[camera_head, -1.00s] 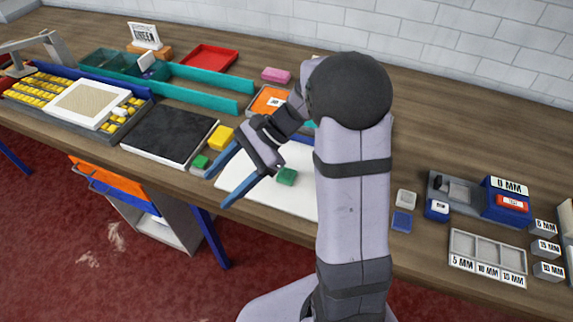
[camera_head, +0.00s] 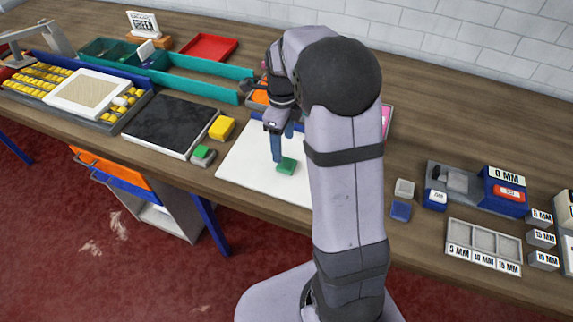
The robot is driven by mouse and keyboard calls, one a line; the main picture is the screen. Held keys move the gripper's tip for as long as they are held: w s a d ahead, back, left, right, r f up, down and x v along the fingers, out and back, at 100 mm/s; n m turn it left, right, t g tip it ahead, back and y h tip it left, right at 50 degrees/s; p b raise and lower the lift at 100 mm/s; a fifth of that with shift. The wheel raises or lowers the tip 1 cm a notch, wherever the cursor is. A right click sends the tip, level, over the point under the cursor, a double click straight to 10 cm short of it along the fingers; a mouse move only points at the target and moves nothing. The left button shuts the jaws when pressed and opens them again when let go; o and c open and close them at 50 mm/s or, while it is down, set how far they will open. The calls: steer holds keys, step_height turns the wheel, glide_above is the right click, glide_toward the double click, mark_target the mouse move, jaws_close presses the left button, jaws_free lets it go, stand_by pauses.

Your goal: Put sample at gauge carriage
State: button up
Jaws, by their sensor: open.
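A small green sample block (camera_head: 287,166) lies on the white board (camera_head: 243,165) in the middle of the bench. My gripper (camera_head: 282,158) points down just above and beside it, its blue fingers open. One finger reaches close to the block's left edge; I cannot tell whether it touches. The gauge (camera_head: 465,190) stands at the right, a grey bed with a blue body carrying a "0 MM" sign and a red display. A small blue piece with a white label (camera_head: 436,199) sits at its left end. I cannot tell for sure which part is the carriage.
A grey block (camera_head: 404,188) and a blue block (camera_head: 401,211) lie left of the gauge. A grey tray (camera_head: 484,247) with three compartments is in front. A black pad (camera_head: 170,125), yellow block (camera_head: 221,128) and another green block (camera_head: 202,155) are left of the board.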

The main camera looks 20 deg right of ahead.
mark_target(284, 163)
steer(key=shift+f+p, duration=0.35)
steer(key=shift+f, duration=0.7)
steer(key=shift+s+f+p, duration=0.2)
steer(key=shift+f+p, duration=0.3)
steer(key=shift+f, duration=0.05)
steer(key=shift+f+p, duration=0.75)
steer(key=shift+f, duration=1.3)
steer(key=shift+c, duration=0.6)
steer(key=c, duration=1.1)
steer(key=shift+r, duration=0.1)
step_height(284, 163, up, 10)
steer(key=b, duration=0.2)
steer(key=shift+b, duration=0.4)
